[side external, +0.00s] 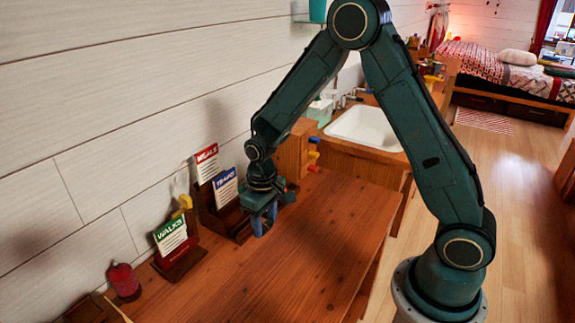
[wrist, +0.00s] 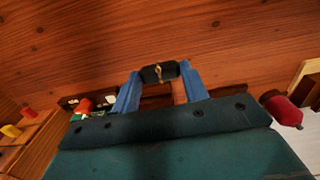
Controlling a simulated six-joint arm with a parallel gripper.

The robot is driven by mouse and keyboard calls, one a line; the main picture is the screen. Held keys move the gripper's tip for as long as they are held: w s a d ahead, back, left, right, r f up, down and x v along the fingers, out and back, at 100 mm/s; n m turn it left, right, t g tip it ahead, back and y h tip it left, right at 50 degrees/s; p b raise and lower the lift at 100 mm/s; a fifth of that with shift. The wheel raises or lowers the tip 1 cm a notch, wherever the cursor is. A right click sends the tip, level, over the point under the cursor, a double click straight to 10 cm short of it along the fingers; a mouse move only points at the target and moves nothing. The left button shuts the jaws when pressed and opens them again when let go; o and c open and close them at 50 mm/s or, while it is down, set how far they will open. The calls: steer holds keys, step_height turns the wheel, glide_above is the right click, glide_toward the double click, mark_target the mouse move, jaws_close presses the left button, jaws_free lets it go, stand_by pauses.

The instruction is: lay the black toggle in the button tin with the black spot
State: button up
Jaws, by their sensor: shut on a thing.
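My gripper (side external: 263,222) is low over the wooden table, close to the card stands by the wall. In the wrist view my gripper (wrist: 160,78) has its two blue fingers shut on the black toggle (wrist: 151,75), a short dark piece with a tan mark at its middle. The toggle lies crosswise between the fingertips. In the side view the toggle cannot be made out. I cannot make out any button tin or black spot in either view.
Card stands labelled MEALS (side external: 206,162), a blue-headed card (side external: 226,189) and WALKS (side external: 171,236) line the wall. A red object (side external: 123,281) stands at the near left. A drawer unit (side external: 292,152) and sink (side external: 365,128) lie beyond. The table's right part (side external: 325,245) is clear.

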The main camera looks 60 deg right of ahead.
mark_target(265, 225)
step_height(265, 225, up, 15)
steer(key=w+d+r+m, duration=0.2)
steer(key=w+d+m, duration=1)
steer(key=w+d, duration=0.5)
steer(key=w+d+f+m, duration=0.1)
steer(key=d+f+m, duration=0.1)
steer(key=d+m, duration=0.65)
steer(key=shift+d+f+n, duration=0.35)
steer(key=shift+f+n, duration=0.05)
steer(key=shift+f, duration=0.4)
steer(key=shift+d+f+n, duration=0.35)
steer(key=shift+f+n, duration=0.1)
steer(key=shift+f, duration=0.35)
steer(key=shift+d+f+n, duration=0.35)
steer(key=shift+f+n, duration=0.05)
steer(key=shift+f, duration=0.4)
step_height(265, 225, down, 16)
steer(key=shift+r, duration=0.15)
